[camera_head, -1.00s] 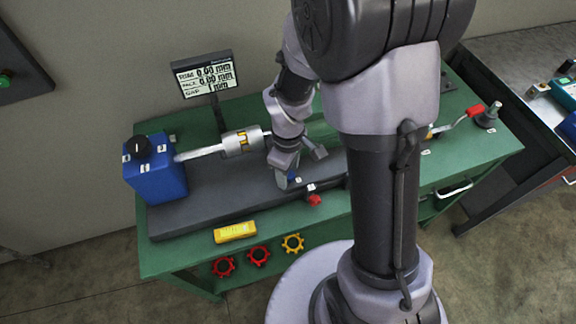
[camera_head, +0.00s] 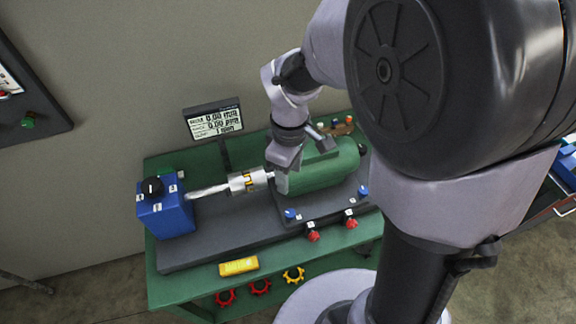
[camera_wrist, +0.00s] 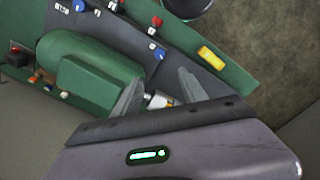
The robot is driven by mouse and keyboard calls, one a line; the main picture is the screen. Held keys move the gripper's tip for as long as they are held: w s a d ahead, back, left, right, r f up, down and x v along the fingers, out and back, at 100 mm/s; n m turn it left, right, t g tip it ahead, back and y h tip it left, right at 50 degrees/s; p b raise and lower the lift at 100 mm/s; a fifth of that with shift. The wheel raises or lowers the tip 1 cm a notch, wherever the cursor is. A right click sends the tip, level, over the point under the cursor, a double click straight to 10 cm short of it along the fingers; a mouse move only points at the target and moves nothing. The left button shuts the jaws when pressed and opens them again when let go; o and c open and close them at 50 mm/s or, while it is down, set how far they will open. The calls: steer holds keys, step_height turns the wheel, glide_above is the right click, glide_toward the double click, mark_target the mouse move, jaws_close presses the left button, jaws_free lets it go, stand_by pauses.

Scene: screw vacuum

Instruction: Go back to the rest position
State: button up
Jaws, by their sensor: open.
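My gripper (camera_head: 284,165) hangs over the left end of the green motor (camera_head: 328,170) in the head view, near the silver coupling (camera_head: 250,181). In the wrist view my gripper (camera_wrist: 160,90) shows two grey fingers spread apart with nothing held between them. The green motor (camera_wrist: 85,75) lies to the left below the fingers there. I cannot tell how far the fingers are above it.
A blue box (camera_head: 165,208) with a black knob joins the coupling by a shaft. A display (camera_head: 213,122) stands behind.

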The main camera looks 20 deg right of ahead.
steer(key=s+a+r+m+t+y+b, duration=0.1)
steer(key=s+r+m+t+b, duration=0.1)
steer(key=s+m, duration=0.4)
steer(key=s+a+r+m+t+y+b, duration=0.1)
steer(key=s+a+r+m+t+b, duration=0.1)
steer(key=s+m+b, duration=0.4)
steer(key=shift+s+a+r+m+t, duration=0.3)
steer(key=shift+r+m+t, duration=0.35)
steer(key=shift+t, duration=0.25)
stand_by(1.1)
